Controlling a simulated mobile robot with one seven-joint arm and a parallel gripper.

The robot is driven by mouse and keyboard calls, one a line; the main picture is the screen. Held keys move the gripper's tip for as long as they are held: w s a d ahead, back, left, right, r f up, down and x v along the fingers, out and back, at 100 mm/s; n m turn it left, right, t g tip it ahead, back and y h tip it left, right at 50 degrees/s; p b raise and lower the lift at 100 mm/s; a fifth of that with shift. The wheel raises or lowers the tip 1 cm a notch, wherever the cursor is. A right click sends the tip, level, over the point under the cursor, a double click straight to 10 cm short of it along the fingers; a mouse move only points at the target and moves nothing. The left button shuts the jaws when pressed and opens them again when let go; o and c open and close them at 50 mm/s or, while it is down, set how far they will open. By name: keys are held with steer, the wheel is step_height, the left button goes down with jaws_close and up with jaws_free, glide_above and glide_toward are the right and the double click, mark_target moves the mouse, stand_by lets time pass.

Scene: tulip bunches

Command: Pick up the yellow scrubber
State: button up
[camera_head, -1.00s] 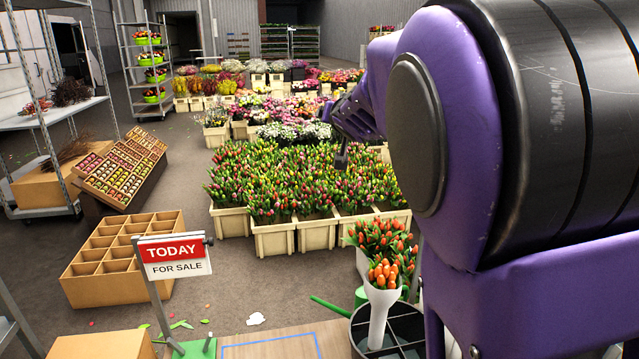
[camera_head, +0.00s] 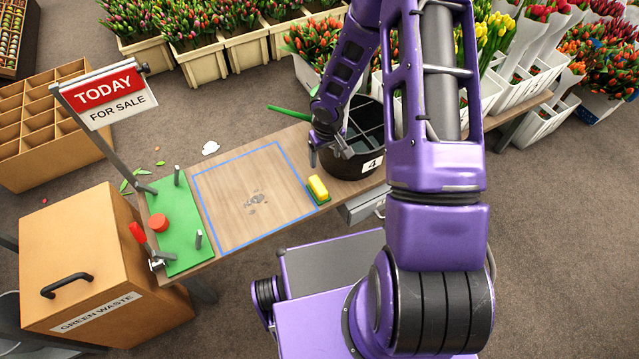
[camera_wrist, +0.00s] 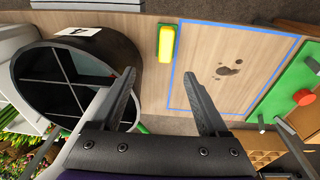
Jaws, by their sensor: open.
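The yellow scrubber (camera_head: 318,187) has a green underside and lies on the wooden bench (camera_head: 228,192), at the right edge of the blue outlined square. In the wrist view the scrubber (camera_wrist: 166,42) lies beyond the fingertips, roughly between their lines. My gripper (camera_head: 318,155) hangs above the bench, just behind the scrubber and by the black bucket's left side. In the wrist view my gripper (camera_wrist: 158,88) is open, with nothing between its fingers. It is apart from the scrubber.
The black divided bucket (camera_head: 352,160), labelled 4, stands right of the scrubber. A green board (camera_head: 178,228) with pegs and a red disc is at the bench's left end. The TODAY sign (camera_head: 108,92) rises there. Dark smudges (camera_head: 256,201) mark the square, otherwise clear.

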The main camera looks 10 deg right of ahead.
steer(key=b, duration=0.3)
glide_toward(318, 185)
steer(key=shift+y, duration=0.3)
steer(key=f, duration=0.5)
steer(key=shift+s+f, duration=0.2)
steer(key=f, duration=0.1)
steer(key=w+f, duration=0.1)
steer(key=f, duration=0.2)
steer(key=shift+w+d, duration=0.2)
steer(key=shift+w, duration=0.1)
steer(key=shift+w+f, duration=0.1)
steer(key=shift+f, duration=0.5)
steer(key=shift+f+b, duration=0.2)
steer(key=shift+b, duration=0.45)
steer(key=c, duration=1.2)
steer(key=shift+r, duration=0.1)
